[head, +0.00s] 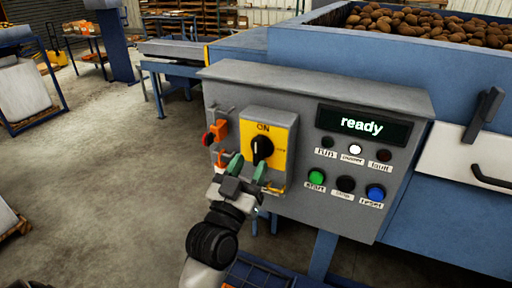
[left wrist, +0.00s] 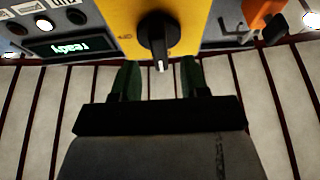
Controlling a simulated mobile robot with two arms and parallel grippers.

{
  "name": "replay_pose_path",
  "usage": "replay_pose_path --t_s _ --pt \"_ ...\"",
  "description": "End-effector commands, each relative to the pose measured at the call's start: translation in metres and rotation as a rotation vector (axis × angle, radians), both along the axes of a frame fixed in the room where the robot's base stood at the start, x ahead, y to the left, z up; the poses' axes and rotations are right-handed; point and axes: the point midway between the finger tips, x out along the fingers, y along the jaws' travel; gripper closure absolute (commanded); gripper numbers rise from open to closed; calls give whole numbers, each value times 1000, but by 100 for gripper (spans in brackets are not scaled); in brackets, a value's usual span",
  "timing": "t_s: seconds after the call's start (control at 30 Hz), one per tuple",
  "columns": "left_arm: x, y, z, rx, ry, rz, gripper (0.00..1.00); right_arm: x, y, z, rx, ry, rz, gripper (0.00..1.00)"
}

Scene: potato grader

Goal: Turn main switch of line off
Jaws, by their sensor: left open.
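The main switch is a black rotary knob (head: 262,148) on a yellow plate (head: 280,137) at the left of the grey control box. The plate reads ON above the knob; a smaller label on its right is hard to read. The left wrist view shows the knob (left wrist: 157,36) upside down, its white mark at the lower end, which matches the ON side. My left gripper (head: 248,168) is open, its green-tipped fingers just below the knob in the head view. In the left wrist view the fingers (left wrist: 160,72) stand apart on either side of the knob's line, seemingly not touching it. My right gripper is not in view.
The control box carries a display (head: 362,125) reading "ready", several lamps, and green (head: 316,177), black (head: 345,184) and blue (head: 376,193) buttons. An orange-red part (head: 216,132) sticks out left of the yellow plate. A blue hopper (head: 300,45) of potatoes stands behind. Open floor lies left.

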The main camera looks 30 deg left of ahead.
Motion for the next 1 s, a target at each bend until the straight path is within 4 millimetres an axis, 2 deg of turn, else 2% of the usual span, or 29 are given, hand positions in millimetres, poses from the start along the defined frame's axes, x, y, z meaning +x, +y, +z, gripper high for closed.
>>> replay_pose_path --t_s 0.03,0.2,0.57,0.87,1.0 --pt "8 1 7 -1 -2 0 55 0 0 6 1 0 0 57" --pt "25 1 11 -1 0 0 55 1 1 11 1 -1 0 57" --pt "30 2 11 0 1 -1 55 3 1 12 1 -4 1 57" --pt "29 2 11 0 1 -1 100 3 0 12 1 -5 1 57" --pt "29 2 12 3 1 -1 100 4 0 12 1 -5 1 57"
